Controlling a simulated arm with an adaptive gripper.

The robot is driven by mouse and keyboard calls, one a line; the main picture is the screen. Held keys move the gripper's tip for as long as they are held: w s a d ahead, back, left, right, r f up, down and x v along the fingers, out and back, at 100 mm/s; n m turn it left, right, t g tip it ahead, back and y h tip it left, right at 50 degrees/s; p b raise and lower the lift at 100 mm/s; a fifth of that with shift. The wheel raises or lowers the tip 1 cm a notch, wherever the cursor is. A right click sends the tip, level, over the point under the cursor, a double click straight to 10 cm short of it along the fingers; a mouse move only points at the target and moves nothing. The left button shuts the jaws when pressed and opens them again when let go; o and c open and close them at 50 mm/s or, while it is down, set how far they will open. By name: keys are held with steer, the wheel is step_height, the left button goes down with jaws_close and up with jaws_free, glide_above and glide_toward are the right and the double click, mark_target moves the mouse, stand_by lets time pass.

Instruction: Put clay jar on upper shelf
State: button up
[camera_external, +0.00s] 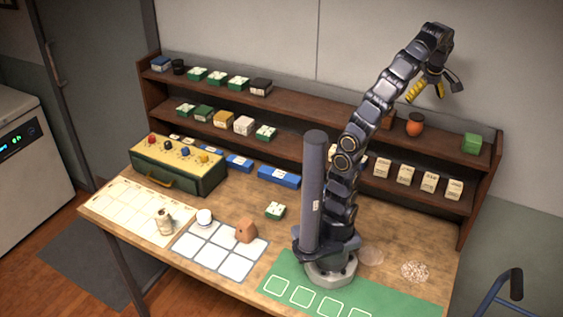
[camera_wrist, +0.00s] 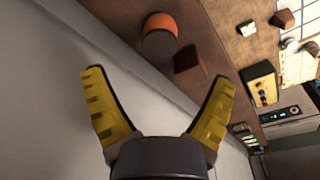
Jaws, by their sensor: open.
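A round orange clay jar with a dark rim (camera_external: 415,124) stands on the upper shelf (camera_external: 345,108), right of my raised arm. It also shows at the top of the wrist view (camera_wrist: 160,38), seen at an angle. My gripper (camera_external: 434,88) is above the shelf, higher than the jar and apart from it. In the wrist view its two yellow fingers (camera_wrist: 158,80) are spread wide with nothing between them. The jar lies beyond the fingertips.
A brown block (camera_external: 389,119) sits left of the jar, partly behind my arm. A green box (camera_external: 472,143) stands at the shelf's right end. Small boxes fill the upper shelf's left part. Pale packets (camera_external: 404,172) line the lower shelf. A toolbox-like case (camera_external: 178,165) stands on the table.

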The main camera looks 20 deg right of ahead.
steer(key=shift+r, duration=0.55)
steer(key=w+a+f+n+g, duration=0.1)
steer(key=w+a+f, duration=0.3)
steer(key=a, duration=0.5)
steer(key=w+a+f+g, duration=0.1)
steer(key=w+a+f, duration=0.35)
steer(key=a, duration=0.35)
steer(key=s+a+f, duration=0.4)
steer(key=a+f, duration=0.1)
steer(key=a, duration=0.1)
steer(key=s+a+f+m+g, duration=0.1)
steer(key=s+a+f, duration=0.4)
steer(key=a+f, duration=0.1)
steer(key=shift+a+g, duration=0.3)
steer(key=shift+a, duration=0.5)
